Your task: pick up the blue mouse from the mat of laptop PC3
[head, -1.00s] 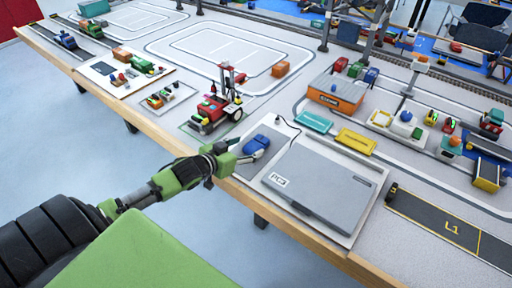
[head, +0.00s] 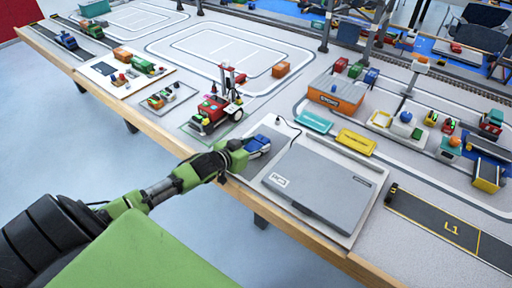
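The grey laptop PC3 (head: 322,190) lies closed on a light mat (head: 348,238) at the table's front edge. The blue mouse (head: 258,141) is at the left end of that mat, with a cable beside it. My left gripper (head: 255,148) reaches in from the left and is at the mouse, its fingers around or right against the near side. The fingers partly cover the mouse, and whether they grip it is too small to tell. My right gripper is not in view.
A red forklift-like vehicle (head: 212,110) stands left of the mouse. Teal (head: 314,121) and yellow (head: 356,141) trays lie behind the laptop. A dark lane marked L1 (head: 450,228) is at the right.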

